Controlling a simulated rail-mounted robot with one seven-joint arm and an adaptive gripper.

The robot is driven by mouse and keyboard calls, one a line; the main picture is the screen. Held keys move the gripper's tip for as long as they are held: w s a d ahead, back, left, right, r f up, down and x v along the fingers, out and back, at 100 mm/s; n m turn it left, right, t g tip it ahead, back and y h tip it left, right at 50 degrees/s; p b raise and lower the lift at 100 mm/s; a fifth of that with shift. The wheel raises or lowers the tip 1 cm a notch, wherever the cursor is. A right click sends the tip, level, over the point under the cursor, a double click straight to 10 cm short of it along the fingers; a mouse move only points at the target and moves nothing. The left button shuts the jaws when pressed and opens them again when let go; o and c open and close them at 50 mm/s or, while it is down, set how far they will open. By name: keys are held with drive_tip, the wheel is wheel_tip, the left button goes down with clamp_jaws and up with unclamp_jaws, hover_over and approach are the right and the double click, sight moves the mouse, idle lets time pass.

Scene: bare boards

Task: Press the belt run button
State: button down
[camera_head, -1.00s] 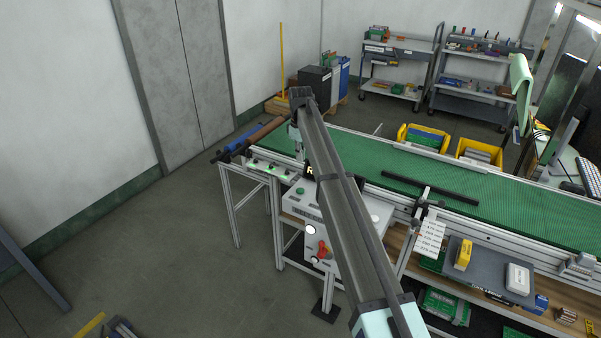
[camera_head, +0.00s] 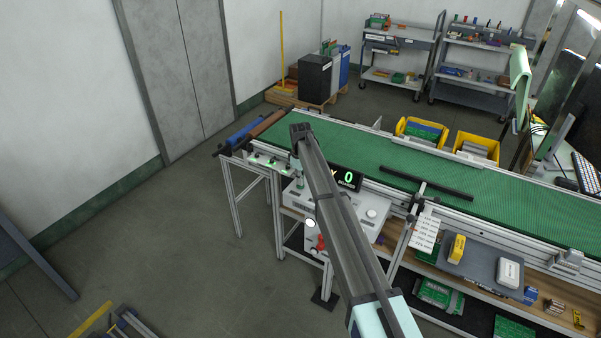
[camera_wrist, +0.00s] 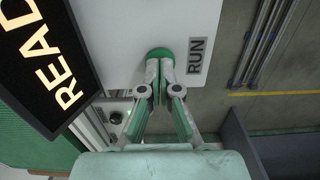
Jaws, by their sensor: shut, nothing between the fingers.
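The green run button (camera_wrist: 158,52) shows in the wrist view on a pale panel, with a RUN label (camera_wrist: 196,56) to its right. My gripper (camera_wrist: 161,64) is shut and empty, its fingertips over the button's near edge and hiding part of it. I cannot tell whether they touch it. In the head view my gripper (camera_head: 298,182) points down at the pale control box (camera_head: 354,219), where the button is not clearly visible. A black display (camera_wrist: 45,65) beside the button reads "READ", partly cut off; the head view shows a green 0 on it (camera_head: 347,178).
The green conveyor belt (camera_head: 400,162) runs behind the box. A white round button (camera_head: 371,213) and a red knob (camera_head: 320,243) are on the box. A printed card (camera_head: 425,233) hangs to the right. Open floor (camera_head: 190,250) lies left.

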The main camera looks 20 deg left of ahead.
drive_tip(key=shift+f, duration=0.1)
drive_tip(key=shift+s+f+b, duration=0.15)
drive_tip(key=shift+f+b, duration=0.7)
drive_tip(key=shift+f, duration=0.1)
drive_tip(key=shift+d, duration=0.1)
drive_tip(key=shift+r, duration=0.65)
wheel_tip(320, 180, up, 13)
drive_tip(key=b, duration=0.2)
drive_tip(key=shift+r, duration=0.2)
